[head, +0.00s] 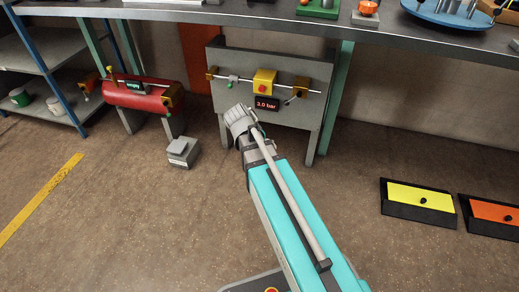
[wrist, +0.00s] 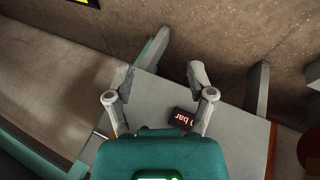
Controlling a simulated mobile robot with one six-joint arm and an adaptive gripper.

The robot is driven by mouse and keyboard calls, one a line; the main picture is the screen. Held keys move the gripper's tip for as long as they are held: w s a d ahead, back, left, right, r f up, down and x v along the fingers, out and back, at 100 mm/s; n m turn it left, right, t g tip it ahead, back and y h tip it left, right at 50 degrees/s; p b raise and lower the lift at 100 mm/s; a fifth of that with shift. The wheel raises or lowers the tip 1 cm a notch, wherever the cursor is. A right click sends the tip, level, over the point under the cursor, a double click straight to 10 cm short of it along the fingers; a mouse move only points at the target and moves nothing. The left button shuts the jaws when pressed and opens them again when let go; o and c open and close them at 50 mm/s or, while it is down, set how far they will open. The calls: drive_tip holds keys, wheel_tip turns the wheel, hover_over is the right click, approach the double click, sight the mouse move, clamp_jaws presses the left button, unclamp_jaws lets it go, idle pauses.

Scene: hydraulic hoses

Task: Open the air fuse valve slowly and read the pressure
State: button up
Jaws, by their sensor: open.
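In the head view a grey panel (head: 226,66) stands under the bench and carries a pipe run. A yellow block with a red button (head: 264,83) sits mid-pipe, above a dark display (head: 267,104) reading 3.0 bar. I cannot tell which part is the air fuse valve. In the wrist view my gripper (wrist: 158,82) is open and empty over the panel; the display (wrist: 182,118) shows partly between its fingers. In the head view the fingertips are hidden.
A red tank (head: 140,95) with a green-lit display stands left of the panel. A grey box (head: 182,152) sits on the floor. The bench edge (head: 400,42) overhangs above. Yellow (head: 420,197) and orange (head: 497,212) floor plates lie right.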

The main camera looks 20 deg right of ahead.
drive_tip(key=shift+s+a+r+n+y+p, duration=0.35)
drive_tip(key=shift+s+a+n+y+p, duration=0.1)
drive_tip(key=shift+s+a+y+p, duration=0.2)
drive_tip(key=shift+s+a+r+n+y+p, duration=0.4)
drive_tip(key=shift+s+a+n+y, duration=0.1)
drive_tip(key=shift+s, duration=0.2)
drive_tip(key=shift+s+a+r+n+y+p, duration=0.3)
drive_tip(key=shift+s+a+n+y+p, duration=0.15)
drive_tip(key=shift+s+a+y+p, duration=0.2)
drive_tip(key=s+a+r+n+y+p, duration=0.2)
drive_tip(key=s+a+r+p, duration=0.1)
drive_tip(key=p, duration=0.1)
wheel_tip(320, 180, up, 38)
drive_tip(key=p, duration=3.7)
drive_tip(key=shift+f+g, duration=0.2)
drive_tip(key=shift+g, duration=0.1)
